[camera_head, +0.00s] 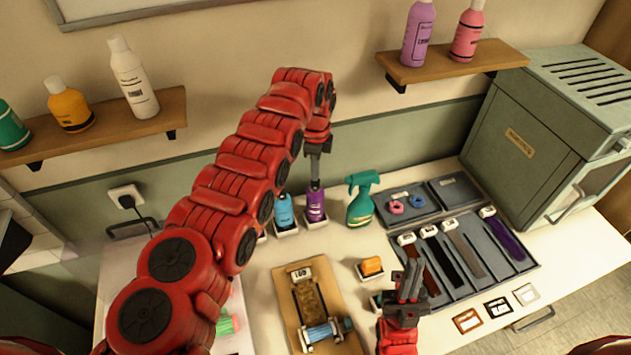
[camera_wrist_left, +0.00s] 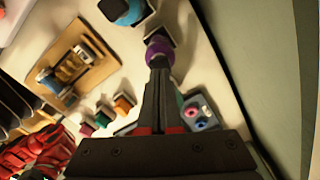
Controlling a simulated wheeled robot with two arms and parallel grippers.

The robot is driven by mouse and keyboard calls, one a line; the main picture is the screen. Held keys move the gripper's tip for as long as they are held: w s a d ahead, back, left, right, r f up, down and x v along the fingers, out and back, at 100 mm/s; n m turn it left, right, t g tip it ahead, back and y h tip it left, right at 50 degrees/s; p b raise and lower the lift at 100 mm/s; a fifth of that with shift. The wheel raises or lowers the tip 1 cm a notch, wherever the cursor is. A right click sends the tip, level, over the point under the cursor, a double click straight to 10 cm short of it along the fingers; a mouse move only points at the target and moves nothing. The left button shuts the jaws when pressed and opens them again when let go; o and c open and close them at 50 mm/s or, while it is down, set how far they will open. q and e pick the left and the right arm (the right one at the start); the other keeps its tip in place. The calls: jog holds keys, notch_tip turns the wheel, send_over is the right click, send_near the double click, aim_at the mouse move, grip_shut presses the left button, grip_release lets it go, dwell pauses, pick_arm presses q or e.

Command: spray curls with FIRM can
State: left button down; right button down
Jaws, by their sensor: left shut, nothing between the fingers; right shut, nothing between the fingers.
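A purple can (camera_head: 316,206) stands upright in a pale holder at the back of the counter; its top also shows in the left wrist view (camera_wrist_left: 158,46). My left gripper (camera_head: 315,175) points down with shut fingertips right at the can's top; touching or just above, I cannot tell. A blue can (camera_head: 284,212) stands in a holder to its left. The labels are too small to read, so I cannot tell which is FIRM. A tan board (camera_head: 285,283) holds a brown hair strand (camera_head: 309,297) with a blue roller (camera_head: 321,333). My right gripper (camera_head: 411,275) is shut and empty, fingers up.
A green spray bottle (camera_head: 361,204) stands just right of the purple can. A grey tray (camera_head: 455,292) with hair strands lies right, beside a grey-green cabinet (camera_head: 535,140). An orange item (camera_head: 372,265) sits near my right gripper. Bottle shelves hang above.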

pick_arm(q)
jog(key=shift+f+b, duration=0.65)
jog(key=shift+f, duration=0.25)
jog(key=shift+r, duration=0.1)
jog(key=shift+r+p, duration=0.5)
jog(key=shift+r, duration=2.95)
jog(key=shift+s+f, duration=0.1)
